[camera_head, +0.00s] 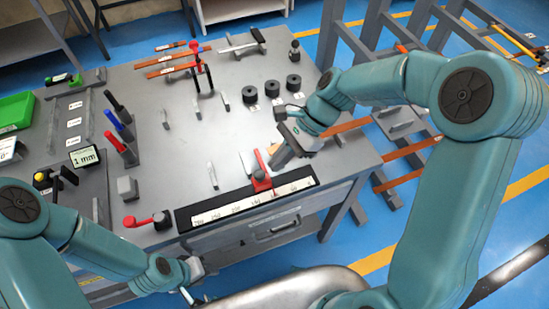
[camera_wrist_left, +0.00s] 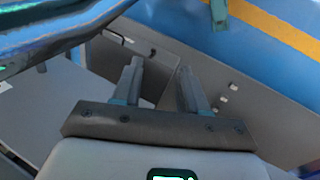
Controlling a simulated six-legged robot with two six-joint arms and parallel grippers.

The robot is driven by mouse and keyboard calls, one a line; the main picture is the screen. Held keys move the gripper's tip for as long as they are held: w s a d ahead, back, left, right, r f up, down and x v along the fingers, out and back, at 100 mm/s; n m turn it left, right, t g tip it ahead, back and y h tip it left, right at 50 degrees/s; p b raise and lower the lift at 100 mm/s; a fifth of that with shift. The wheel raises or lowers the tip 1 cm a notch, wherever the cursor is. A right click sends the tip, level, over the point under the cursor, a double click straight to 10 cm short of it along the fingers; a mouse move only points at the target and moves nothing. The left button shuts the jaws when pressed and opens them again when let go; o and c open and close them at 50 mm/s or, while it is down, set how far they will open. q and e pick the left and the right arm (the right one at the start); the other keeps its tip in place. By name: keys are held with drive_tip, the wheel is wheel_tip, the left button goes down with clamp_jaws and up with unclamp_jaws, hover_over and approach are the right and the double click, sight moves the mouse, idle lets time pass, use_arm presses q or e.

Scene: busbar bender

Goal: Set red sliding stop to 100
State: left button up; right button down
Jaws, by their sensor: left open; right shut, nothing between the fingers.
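The red sliding stop (camera_head: 261,176) stands on the white scale (camera_head: 235,206) along the table's front edge. It has a red upright part and a dark round knob. It sits right of the scale's middle; I cannot read the exact number under it. My right gripper (camera_head: 275,160) is shut and empty, just to the right of the stop's upright part; I cannot tell whether they touch. My left gripper is low at the front of the table in the head view (camera_head: 188,296). In the left wrist view its fingers (camera_wrist_left: 160,85) are apart with nothing between them.
A red-handled lever (camera_head: 145,221) lies left of the scale. Several colored-handled tools (camera_head: 118,125) stand at the left, by a 1 mm display (camera_head: 84,157). Black cylinders (camera_head: 272,88) and upright metal pins stand farther back. A rack with copper bars (camera_head: 405,150) is at the right.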

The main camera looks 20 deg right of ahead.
drive_tip(key=shift+a, duration=0.5)
drive_tip(key=shift+a+f, duration=0.1)
drive_tip(key=shift+s, duration=0.15)
drive_tip(key=shift+a, duration=0.5)
drive_tip(key=shift+p, duration=0.3)
